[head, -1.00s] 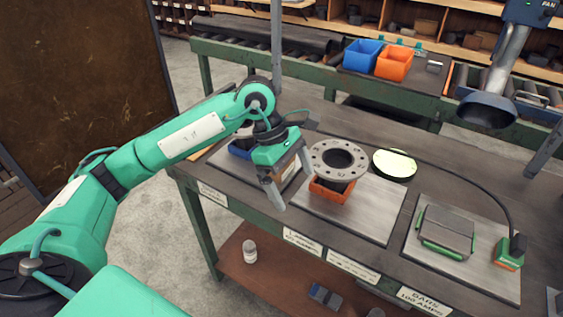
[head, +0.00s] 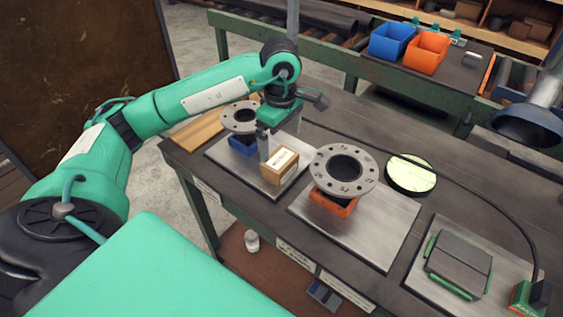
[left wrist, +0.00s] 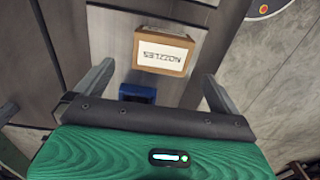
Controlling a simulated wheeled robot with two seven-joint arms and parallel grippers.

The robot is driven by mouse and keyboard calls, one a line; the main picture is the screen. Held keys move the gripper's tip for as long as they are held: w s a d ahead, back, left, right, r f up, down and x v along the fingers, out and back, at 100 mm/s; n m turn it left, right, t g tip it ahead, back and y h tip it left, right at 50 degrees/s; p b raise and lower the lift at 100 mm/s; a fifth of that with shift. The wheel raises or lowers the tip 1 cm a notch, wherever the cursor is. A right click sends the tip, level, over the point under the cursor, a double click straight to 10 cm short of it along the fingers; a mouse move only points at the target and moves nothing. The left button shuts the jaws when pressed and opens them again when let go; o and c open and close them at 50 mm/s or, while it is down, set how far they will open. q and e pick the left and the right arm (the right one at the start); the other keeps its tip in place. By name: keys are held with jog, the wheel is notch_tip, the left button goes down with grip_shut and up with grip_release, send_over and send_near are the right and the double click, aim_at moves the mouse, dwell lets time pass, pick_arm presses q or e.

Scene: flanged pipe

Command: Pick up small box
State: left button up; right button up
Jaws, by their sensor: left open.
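The small box is a tan carton (head: 279,166) with a white label, standing on the left metal plate in the head view. In the left wrist view the carton (left wrist: 162,50) shows its label "NOZZLES" and lies beyond the fingertips, roughly between their lines. My left gripper (head: 282,138) is above and just behind the carton, fingers pointing down. In the left wrist view its two fingers (left wrist: 158,78) are spread wide with nothing between them. My right gripper is not in view.
A black cable (head: 440,170) crosses the table. The bench between the plates is narrow.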

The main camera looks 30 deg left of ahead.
aim_at(280, 158)
pick_arm(q)
notch_tip(280, 158, down, 3)
jog(key=shift+w+f, duration=0.1)
jog(key=shift+w, duration=0.05)
jog(key=shift+s+f+p, duration=0.2)
jog(key=shift+f+p, duration=0.3)
jog(key=shift+f, duration=0.65)
notch_tip(280, 158, down, 3)
jog(key=shift+s+f+p, duration=0.1)
jog(key=shift+f+p, duration=0.05)
jog(key=shift+p, duration=0.25)
jog(key=shift+f, duration=0.3)
jog(key=shift+c, duration=0.4)
jog(key=c, duration=1)
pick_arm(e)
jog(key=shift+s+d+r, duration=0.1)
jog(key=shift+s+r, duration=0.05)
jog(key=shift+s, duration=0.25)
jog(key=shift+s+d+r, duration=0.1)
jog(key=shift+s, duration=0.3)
